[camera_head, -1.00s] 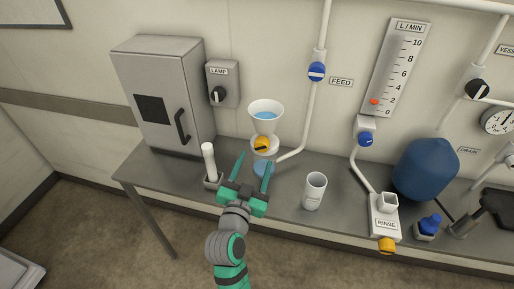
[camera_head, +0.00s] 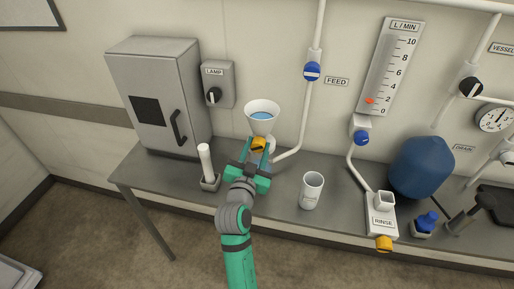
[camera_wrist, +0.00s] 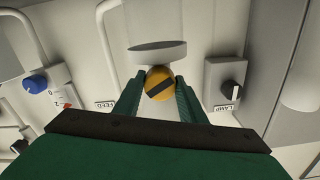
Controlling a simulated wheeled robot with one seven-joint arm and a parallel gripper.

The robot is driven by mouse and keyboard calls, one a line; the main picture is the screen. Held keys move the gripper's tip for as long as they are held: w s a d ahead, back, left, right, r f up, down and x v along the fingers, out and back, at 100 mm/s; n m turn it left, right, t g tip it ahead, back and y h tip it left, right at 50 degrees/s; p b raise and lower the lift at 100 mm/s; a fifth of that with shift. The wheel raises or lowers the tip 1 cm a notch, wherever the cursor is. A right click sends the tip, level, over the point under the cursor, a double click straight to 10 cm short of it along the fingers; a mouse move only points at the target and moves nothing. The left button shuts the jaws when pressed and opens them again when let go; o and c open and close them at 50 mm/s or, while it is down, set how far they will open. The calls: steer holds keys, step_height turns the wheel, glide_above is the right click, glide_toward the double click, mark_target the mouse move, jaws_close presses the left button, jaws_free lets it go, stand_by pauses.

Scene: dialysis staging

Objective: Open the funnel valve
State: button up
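The funnel (camera_head: 262,107) is a white cup with blue liquid in it, standing above the table near the wall. Its valve is a yellow knob (camera_head: 258,144) with a black bar, just below the cup. My gripper hides the vessel below the funnel in the head view.
A white rod on a stand (camera_head: 206,165) is close to the left of my gripper. A white cup (camera_head: 312,190) stands to the right. The feed pipe (camera_head: 304,110) runs up beside the funnel. A grey cabinet (camera_head: 150,60) and a lamp switch (camera_head: 215,92) are at the left.

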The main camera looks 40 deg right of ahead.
steer(key=shift+c, duration=0.9)
steer(key=shift+n, duration=2.8)
steer(key=o, duration=1.1)
steer(key=shift+c, duration=0.2)
steer(key=shift+a, duration=0.1)
